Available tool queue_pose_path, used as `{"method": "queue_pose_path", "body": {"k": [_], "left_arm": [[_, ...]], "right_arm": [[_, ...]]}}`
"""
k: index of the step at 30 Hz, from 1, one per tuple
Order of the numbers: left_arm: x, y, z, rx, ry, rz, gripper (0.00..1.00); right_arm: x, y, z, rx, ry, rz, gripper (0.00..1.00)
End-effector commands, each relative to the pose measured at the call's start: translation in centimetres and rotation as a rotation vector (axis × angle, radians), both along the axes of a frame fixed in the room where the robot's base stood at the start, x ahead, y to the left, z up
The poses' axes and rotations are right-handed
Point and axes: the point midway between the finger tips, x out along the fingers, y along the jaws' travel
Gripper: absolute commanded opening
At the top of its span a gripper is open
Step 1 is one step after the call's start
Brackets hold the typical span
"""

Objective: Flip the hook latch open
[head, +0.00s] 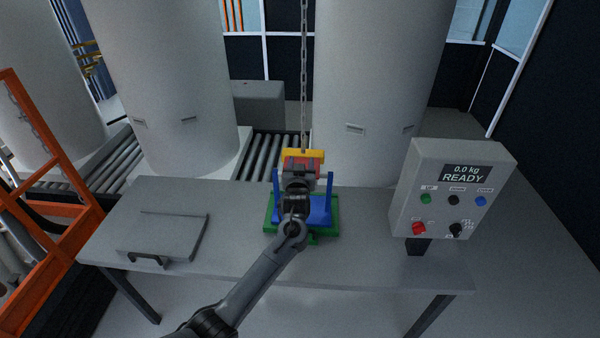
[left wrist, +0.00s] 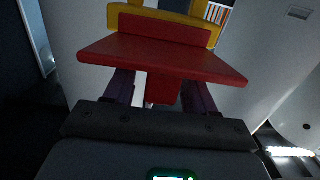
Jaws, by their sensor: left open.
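A yellow hook block (head: 290,154) hangs at the lower end of a chain (head: 303,80) in the head view. A red latch piece (head: 312,161) sits just below and in front of it. In the left wrist view the red latch (left wrist: 160,58) is a wide plate with a stem pointing down, and the yellow block (left wrist: 165,26) is behind it. My left gripper (head: 301,174) is open in front of the latch. Its dark fingers (left wrist: 160,88) stand either side of the red stem; I cannot tell whether they touch it. My right gripper is out of view.
A blue cradle (head: 319,212) on a green base (head: 333,229) stands below the gripper on a grey table (head: 235,225). A control box (head: 447,190) reading READY stands right. A flat lid with a handle (head: 165,237) lies left. Large tanks (head: 175,80) stand behind.

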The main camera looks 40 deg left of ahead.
Motion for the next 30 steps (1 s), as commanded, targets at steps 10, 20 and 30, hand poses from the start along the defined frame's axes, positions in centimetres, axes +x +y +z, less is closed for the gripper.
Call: {"method": "queue_pose_path", "body": {"k": [10,20,30], "left_arm": [[-3.9,-3.3,0.3,-0.002,-0.001,-0.003,0.55],[-7.4,-6.0,0.6,-0.001,-0.001,-0.001,0.55],[-8.0,-6.5,0.7,-0.001,-0.001,0.000,0.55]], "right_arm": [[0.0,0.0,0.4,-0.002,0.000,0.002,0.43],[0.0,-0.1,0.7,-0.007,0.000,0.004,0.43],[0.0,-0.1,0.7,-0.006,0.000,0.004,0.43]]}}
